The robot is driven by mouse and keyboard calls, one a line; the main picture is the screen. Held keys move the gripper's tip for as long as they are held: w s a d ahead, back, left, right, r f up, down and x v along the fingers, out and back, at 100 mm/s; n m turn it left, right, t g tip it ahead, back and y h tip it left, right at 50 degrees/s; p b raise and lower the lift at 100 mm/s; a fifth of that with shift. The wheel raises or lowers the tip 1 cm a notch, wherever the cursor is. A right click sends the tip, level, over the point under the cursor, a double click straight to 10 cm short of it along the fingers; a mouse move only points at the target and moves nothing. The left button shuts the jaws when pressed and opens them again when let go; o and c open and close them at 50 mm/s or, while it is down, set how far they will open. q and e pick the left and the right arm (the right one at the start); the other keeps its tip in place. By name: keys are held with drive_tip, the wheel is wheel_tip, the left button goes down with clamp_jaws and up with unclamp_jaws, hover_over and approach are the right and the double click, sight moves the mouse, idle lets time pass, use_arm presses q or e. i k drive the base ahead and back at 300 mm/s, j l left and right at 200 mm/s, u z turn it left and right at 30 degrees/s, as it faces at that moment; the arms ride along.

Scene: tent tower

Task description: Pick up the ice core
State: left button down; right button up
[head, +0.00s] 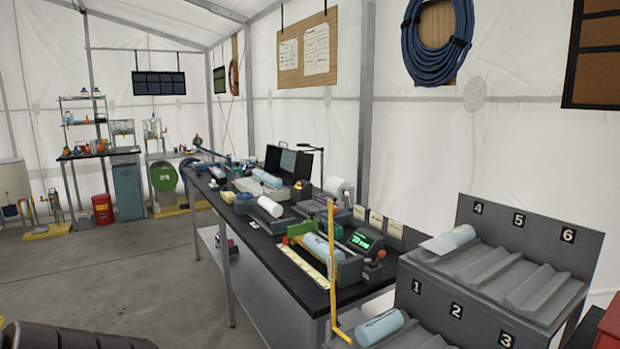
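Several pale blue cylinders that look like ice cores are in view; I cannot tell which one the task means. One core (381,326) lies in the rack's lower tier by label 1. Another core (450,240) lies in the upper tier by label 4. A third core (322,248) lies in a grey device on the long table, beside a green block and a yellow scale. Neither of my grippers is in view.
The grey numbered rack (575,235) stands at the right front; slots 2, 3, 5 and 6 look empty. The long black table (283,278) carries equipment, including a laptop-like case (289,163). A thin yellow post (332,265) rises at its near end. The floor (130,275) at left is open.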

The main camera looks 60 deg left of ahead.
sight(215, 170)
drive_tip(key=u, duration=2.5)
drive_tip(key=k+l+z, duration=0.1)
drive_tip(key=z, duration=2.3)
drive_tip(key=u, duration=2.4)
drive_tip(key=k, duration=0.05)
